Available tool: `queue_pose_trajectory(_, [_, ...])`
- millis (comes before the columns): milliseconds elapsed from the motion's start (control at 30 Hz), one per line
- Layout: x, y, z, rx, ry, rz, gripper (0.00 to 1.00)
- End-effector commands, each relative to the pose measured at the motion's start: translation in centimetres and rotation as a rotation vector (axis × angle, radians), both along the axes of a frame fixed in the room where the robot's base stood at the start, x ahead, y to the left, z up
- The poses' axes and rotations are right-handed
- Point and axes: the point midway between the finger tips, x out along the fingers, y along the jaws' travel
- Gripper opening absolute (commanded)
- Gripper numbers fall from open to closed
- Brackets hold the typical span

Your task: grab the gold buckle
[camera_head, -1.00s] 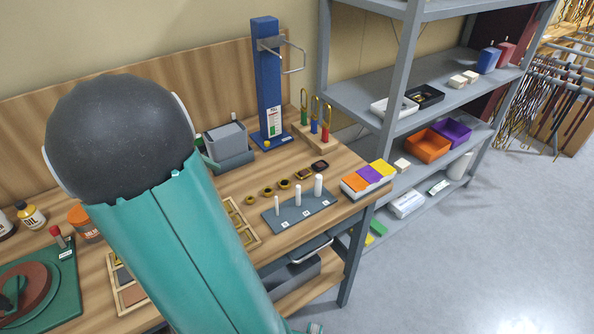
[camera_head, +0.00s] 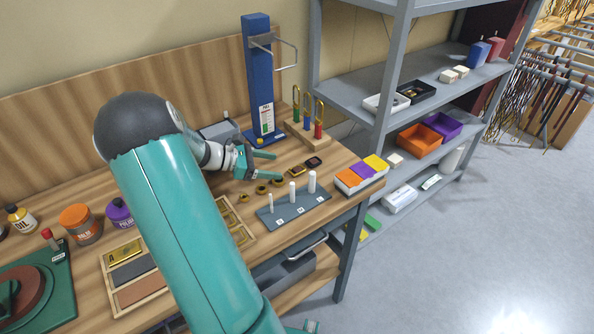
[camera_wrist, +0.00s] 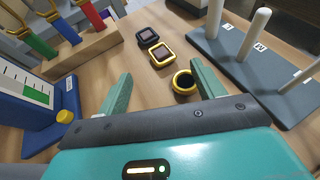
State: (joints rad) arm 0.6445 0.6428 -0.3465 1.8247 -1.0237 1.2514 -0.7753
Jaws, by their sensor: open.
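My gripper (camera_head: 271,166) is open and empty, above the bench to the left of the buckle. In the wrist view its two green fingers (camera_wrist: 160,80) are spread apart, with nothing held. A dark square buckle (camera_head: 314,162) lies just beyond the gold one and also shows in the wrist view (camera_wrist: 147,35).
A grey peg board (camera_head: 300,207) stands in front, a blue tester stand (camera_head: 259,80) and a wooden block with coloured tools (camera_head: 312,133) behind. A colour-topped box (camera_head: 349,183) is right.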

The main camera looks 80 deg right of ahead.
Motion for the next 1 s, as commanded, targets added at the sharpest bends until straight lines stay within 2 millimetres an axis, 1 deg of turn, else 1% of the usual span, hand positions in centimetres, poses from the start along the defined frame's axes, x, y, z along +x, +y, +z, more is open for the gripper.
queue_pose_trajectory(33, [-0.6, -0.3, -0.3, 0.001, 0.001, -0.001, 0.68])
queue_pose_trajectory(267, [-1.9, -0.8, -0.9, 0.002, 0.0, -0.001, 0.68])
queue_pose_trajectory(433, [-4.2, -1.7, -1.8, 0.002, 0.0, -0.004, 0.68])
queue_pose_trajectory(533, [-5.2, -2.3, -2.3, 0.001, 0.0, -0.002, 0.68])
queue_pose_trajectory(600, [-5.5, -2.5, -2.4, 0.001, -0.001, -0.001, 0.68])
queue_pose_trajectory(800, [-5.5, -2.5, -2.4, 0.0, -0.001, 0.001, 0.68])
queue_pose_trajectory(867, [-5.5, -2.5, -2.4, 0.0, -0.001, 0.001, 0.56])
queue_pose_trajectory(1000, [-5.5, -2.5, -2.4, 0.0, -0.001, 0.001, 0.29])
